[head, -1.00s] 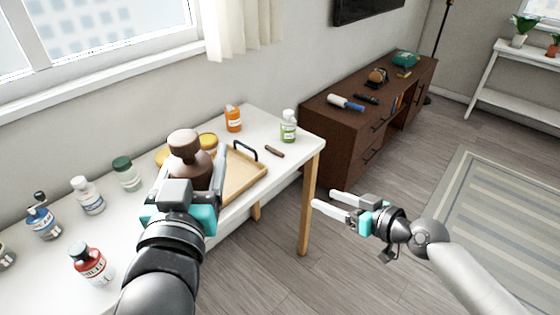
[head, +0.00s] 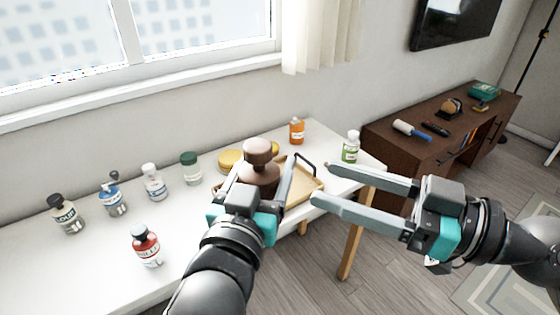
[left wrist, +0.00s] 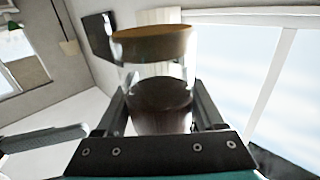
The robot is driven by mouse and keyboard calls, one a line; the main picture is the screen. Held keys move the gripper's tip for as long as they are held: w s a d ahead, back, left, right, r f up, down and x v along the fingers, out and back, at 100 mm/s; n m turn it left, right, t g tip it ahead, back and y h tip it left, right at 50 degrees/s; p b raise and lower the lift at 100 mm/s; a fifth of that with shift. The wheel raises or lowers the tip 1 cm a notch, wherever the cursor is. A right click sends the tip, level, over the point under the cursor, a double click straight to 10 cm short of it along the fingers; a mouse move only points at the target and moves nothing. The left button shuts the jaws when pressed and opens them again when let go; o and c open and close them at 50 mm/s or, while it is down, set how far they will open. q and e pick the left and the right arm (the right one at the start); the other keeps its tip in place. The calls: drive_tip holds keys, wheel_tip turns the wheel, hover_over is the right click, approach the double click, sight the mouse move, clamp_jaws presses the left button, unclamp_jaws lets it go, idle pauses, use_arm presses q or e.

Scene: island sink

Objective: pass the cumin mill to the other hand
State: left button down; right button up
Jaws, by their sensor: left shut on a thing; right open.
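The cumin mill (head: 258,175) is a dark brown piece with a round knob top, held upright in my left gripper (head: 262,180) in front of the tray. In the left wrist view the mill (left wrist: 158,95) stands between the fingers, with a clear section and a tan-brown end; the left gripper (left wrist: 160,115) is shut on it. The fingers hide the mill's lower part in the head view. My right gripper (head: 322,183) is open and empty to the right of the mill, fingers pointing left towards it, apart from it. A grey finger shows at the left wrist view's left edge.
A white table (head: 95,275) bears several bottles, including a red-labelled one (head: 146,248), an orange one (head: 297,131) and a green one (head: 351,147). A wooden tray (head: 305,191) with a black handle lies behind the grippers. A dark cabinet (head: 385,140) stands at the back right.

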sight(259, 160)
drive_tip(key=shift+x, duration=5.8)
drive_tip(key=shift+c, duration=0.2)
clamp_jaws()
use_arm(q)
unclamp_jaws()
